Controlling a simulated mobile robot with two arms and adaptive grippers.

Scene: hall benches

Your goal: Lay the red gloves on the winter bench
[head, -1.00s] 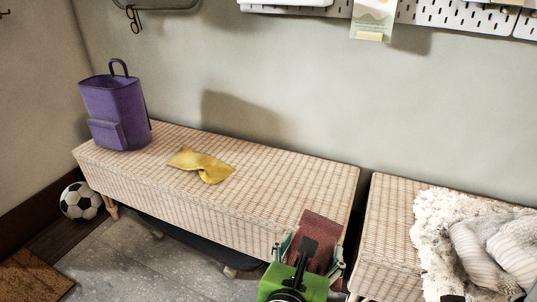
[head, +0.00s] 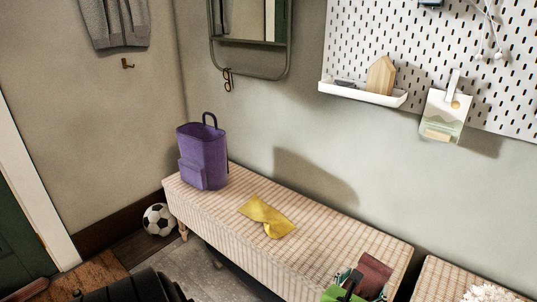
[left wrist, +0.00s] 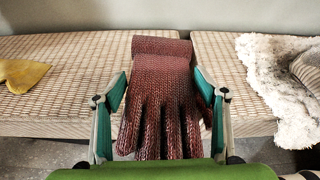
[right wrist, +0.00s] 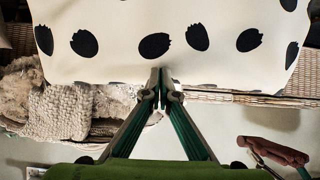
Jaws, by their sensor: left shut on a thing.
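The red gloves (left wrist: 160,95) are dark red, knitted and lie between the fingers of my left gripper (left wrist: 163,95), which is shut on them. In the head view the gloves (head: 374,274) and my left gripper (head: 360,284) are at the bottom, in front of the long wicker bench (head: 325,240). That bench bears a purple backpack (head: 203,157) and a yellow cloth item (head: 267,216). A second wicker bench (head: 435,283) stands to its right, bearing a white fleece (left wrist: 280,85) and a grey striped knit item (left wrist: 308,68). My right gripper (right wrist: 160,88) has its fingertips together; a white black-spotted surface is behind them.
A football (head: 159,219) lies on the floor by the long bench's left end. A pegboard (head: 400,50) with a white shelf hangs on the wall above. The long bench has bare room right of the yellow item. A narrow gap parts the benches.

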